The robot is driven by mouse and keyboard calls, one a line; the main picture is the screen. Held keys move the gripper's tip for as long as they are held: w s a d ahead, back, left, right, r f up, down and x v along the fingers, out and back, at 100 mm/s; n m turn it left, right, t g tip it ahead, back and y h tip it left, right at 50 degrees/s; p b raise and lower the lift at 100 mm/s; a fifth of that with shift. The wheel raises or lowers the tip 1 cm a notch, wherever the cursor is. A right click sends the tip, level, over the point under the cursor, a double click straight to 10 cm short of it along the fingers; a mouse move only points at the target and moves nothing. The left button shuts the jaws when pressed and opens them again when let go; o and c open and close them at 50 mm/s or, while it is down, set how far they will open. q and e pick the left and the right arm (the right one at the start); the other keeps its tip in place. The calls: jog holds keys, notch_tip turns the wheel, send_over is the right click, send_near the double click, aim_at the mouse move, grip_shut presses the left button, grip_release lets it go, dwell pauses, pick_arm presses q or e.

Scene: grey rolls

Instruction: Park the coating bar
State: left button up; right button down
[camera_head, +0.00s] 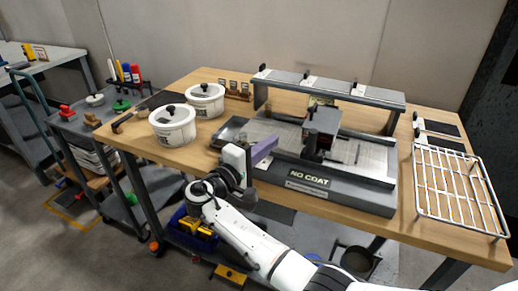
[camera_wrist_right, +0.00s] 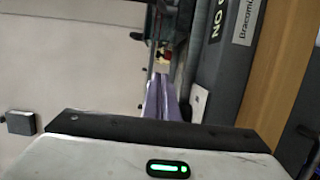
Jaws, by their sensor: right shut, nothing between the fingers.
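The coating machine (camera_head: 345,193) sits on the wooden table with a "NO COAT" display on its front. A dark block-like carriage (camera_head: 322,122) stands on its bed, around a crosswise bar that I cannot make out clearly. My right gripper (camera_head: 268,149) is at the machine's left front, with its purple fingers closed and empty, left of the carriage and apart from it. In the right wrist view the closed fingers (camera_wrist_right: 164,98) point along the machine, with a small red and pale part (camera_wrist_right: 163,58) beyond their tips. My left gripper is out of view.
Two white lidded pots (camera_head: 173,125) stand left of the machine. A raised grey shelf (camera_head: 331,88) spans behind it. A wire rack (camera_head: 459,190) lies at the right. A grey cart (camera_head: 85,128) is at the left. Bare wood (camera_head: 190,154) shows at the table's front left.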

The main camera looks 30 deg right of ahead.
aim_at(289, 152)
jog(key=x, duration=0.4)
jog(key=shift+s+d+r+p, duration=0.1)
jog(key=shift+s+d+p, duration=0.25)
jog(key=shift+s, duration=0.2)
jog(key=shift+s+d+p, duration=0.3)
jog(key=shift+s+p, duration=0.15)
jog(key=shift+s, duration=0.05)
jog(key=shift+s+d, duration=0.2)
jog(key=shift+s, duration=0.1)
jog(key=shift+s+d, duration=0.2)
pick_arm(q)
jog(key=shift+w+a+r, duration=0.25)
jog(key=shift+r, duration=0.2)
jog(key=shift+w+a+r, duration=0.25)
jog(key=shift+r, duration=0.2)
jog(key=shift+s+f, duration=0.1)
